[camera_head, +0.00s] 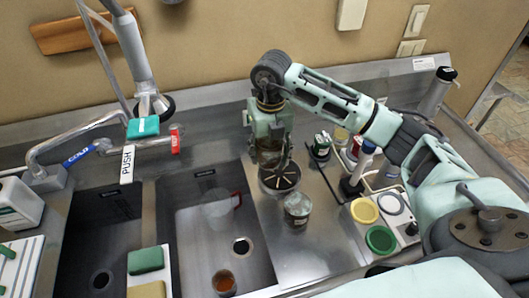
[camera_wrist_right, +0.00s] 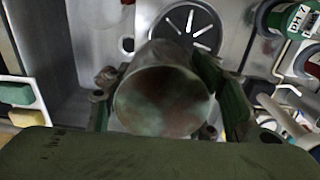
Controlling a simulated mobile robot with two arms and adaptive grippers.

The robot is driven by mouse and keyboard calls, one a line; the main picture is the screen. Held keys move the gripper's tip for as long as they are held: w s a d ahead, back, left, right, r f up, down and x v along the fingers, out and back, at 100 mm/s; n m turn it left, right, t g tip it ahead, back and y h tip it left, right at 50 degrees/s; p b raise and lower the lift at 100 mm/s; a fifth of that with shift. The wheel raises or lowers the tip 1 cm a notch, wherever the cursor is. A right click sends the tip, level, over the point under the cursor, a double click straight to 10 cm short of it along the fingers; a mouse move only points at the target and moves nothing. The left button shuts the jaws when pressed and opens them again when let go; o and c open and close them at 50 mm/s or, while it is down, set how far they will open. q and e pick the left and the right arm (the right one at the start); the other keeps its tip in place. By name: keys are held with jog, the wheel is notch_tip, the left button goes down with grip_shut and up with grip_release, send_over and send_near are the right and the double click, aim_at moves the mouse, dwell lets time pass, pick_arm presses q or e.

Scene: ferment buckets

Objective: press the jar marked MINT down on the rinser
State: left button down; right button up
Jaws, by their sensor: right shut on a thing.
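My right gripper (camera_head: 268,138) points down at the back of the counter and is shut on a cloudy, brownish jar (camera_head: 267,158). In the right wrist view the jar (camera_wrist_right: 162,98) sits between the fingers with a round end facing the camera. No MINT marking is readable on it. The rinser (camera_head: 281,180), a round dark disc with radial slots, is set in the steel just below the jar; it also shows past the jar in the wrist view (camera_wrist_right: 192,24). Whether the jar touches the rinser I cannot tell. My left gripper is not in view.
Another glass jar (camera_head: 297,209) stands in front of the rinser. A sink (camera_head: 190,255) with a clear cup (camera_head: 216,211) and an amber glass (camera_head: 224,283) lies to the left. Bottles and a yellow lid (camera_head: 364,211) and green lid (camera_head: 380,240) crowd the right.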

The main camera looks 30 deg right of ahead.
jog(key=w+d+f+m+p, duration=0.1)
jog(key=d+f+m+p, duration=0.15)
jog(key=m, duration=0.55)
jog(key=m+b, duration=0.4)
jog(key=b, duration=0.1)
send_over(278, 174)
jog(key=shift+d+f, duration=0.1)
jog(key=shift+f, duration=3.15)
jog(key=shift+f+b, duration=0.55)
jog(key=shift+f, duration=0.6)
jog(key=shift+r+n, duration=0.1)
jog(key=shift+n, duration=0.2)
notch_tip(278, 174, up, 8)
jog(key=p, duration=0.6)
